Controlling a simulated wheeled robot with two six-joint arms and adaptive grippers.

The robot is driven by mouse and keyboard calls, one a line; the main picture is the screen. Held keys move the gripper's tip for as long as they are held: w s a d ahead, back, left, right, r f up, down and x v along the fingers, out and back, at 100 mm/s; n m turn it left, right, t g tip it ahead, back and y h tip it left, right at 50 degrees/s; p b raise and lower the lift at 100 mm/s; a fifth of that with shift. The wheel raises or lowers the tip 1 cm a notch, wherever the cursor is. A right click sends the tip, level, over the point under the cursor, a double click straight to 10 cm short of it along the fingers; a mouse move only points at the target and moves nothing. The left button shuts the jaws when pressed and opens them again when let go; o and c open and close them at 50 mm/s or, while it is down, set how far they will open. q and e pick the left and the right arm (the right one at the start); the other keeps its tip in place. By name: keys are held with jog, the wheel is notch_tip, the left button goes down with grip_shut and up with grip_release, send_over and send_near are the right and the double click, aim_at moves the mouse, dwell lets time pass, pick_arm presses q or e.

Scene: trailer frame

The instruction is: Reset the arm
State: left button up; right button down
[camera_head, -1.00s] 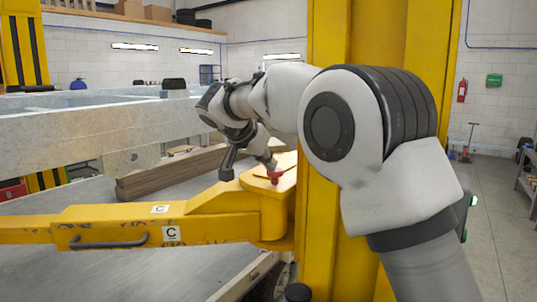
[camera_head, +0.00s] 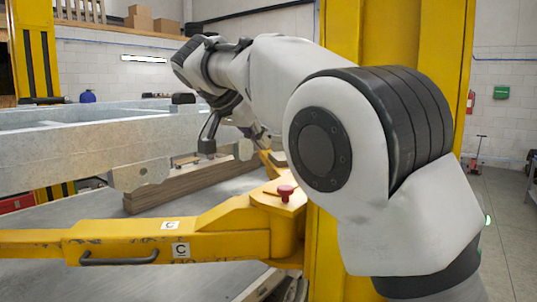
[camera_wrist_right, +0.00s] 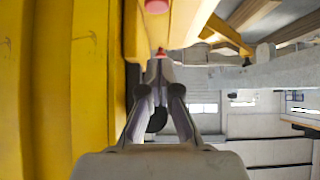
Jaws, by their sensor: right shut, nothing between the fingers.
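A red knob (camera_head: 285,191) stands upright on the lift arm's end, apart from the gripper. The wrist view shows red pieces at the top (camera_wrist_right: 156,5) and just past the fingertips; I cannot tell whether the latter is touched. My left gripper is not in view.
A yellow post (camera_head: 338,240) stands close behind my right arm. A grey metal trailer frame (camera_head: 80,150) runs across the left, with wooden beams (camera_head: 190,183) below it. Open floor (camera_head: 505,235) lies at the right.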

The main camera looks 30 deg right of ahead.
jog(key=shift+a+r, duration=0.1)
dwell(0.4)
